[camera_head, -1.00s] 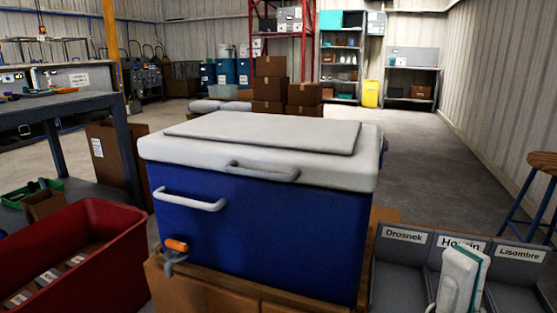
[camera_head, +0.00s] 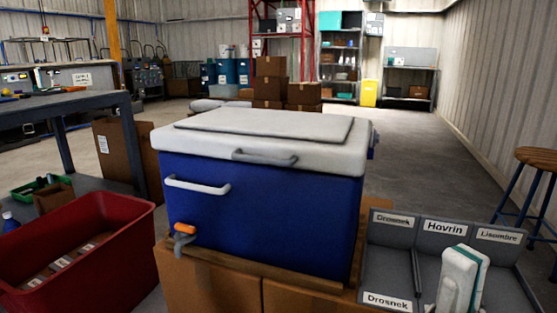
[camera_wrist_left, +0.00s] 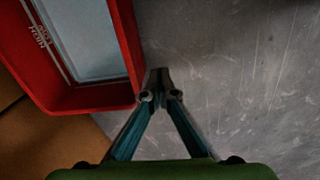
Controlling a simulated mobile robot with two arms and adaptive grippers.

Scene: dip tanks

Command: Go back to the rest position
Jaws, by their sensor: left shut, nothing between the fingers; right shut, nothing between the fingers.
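My left gripper (camera_wrist_left: 158,76) is seen only in the left wrist view. Its two teal fingers meet at the tips with nothing between them, beside the outer wall of a red bin (camera_wrist_left: 127,40), over a scratched grey surface (camera_wrist_left: 235,75).
A blue cooler with a white lid (camera_head: 262,205) stands on cardboard boxes (camera_head: 215,290) in the middle. A red bin (camera_head: 120,262) is at the lower left, below a grey workbench (camera_head: 60,104). A stool (camera_head: 535,160) stands at the right.

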